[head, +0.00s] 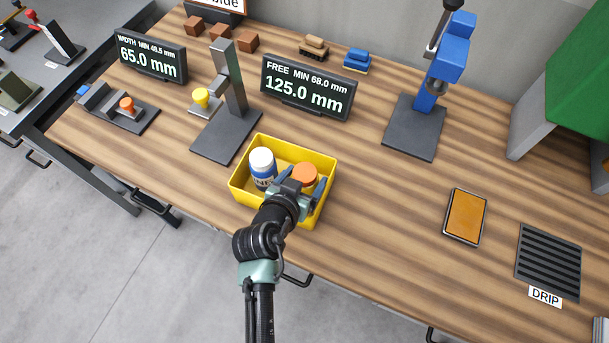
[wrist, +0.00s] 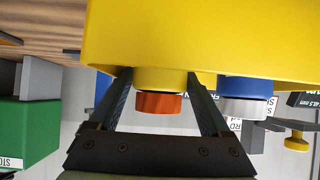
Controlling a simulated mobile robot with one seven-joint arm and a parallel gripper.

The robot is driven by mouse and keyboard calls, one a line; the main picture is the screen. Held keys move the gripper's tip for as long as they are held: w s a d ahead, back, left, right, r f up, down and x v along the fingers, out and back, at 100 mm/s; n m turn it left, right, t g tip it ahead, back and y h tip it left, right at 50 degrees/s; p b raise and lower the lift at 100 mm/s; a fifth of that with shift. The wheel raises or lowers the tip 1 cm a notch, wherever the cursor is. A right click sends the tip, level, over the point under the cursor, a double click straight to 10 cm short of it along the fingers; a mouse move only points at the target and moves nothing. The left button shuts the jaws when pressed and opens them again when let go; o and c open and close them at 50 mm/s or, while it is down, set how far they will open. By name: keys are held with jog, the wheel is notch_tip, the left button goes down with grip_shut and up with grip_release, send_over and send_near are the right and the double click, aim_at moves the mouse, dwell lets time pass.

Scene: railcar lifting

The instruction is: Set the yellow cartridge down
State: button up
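A yellow cartridge with an orange cap (head: 305,172) stands upright in the right part of the yellow bin (head: 241,202). In the wrist view its orange cap (wrist: 160,103) and a short stretch of its yellow body (wrist: 163,82) show beyond the bin's rim. My gripper (head: 302,184) reaches over the bin with one finger on each side of the cartridge. The fingers look close against the yellow body; their tips are hidden by the bin wall (wrist: 200,40). Whether the cartridge touches the bin floor cannot be seen.
A white-capped blue bottle (head: 263,166) stands left of the cartridge in the bin. A grey gauge stand (head: 234,85) rises behind left, and a blue press (head: 425,95) behind right. An orange pad (head: 464,217) and DRIP grate (head: 548,262) lie right. Table between bin and pad is clear.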

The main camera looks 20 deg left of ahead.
jog(key=shift+r, duration=0.2)
jog(key=shift+s, duration=0.25)
jog(key=b+v, duration=0.2)
jog(key=v, duration=0.9)
jog(key=shift+r, duration=0.3)
jog(key=shift+s, duration=0.1)
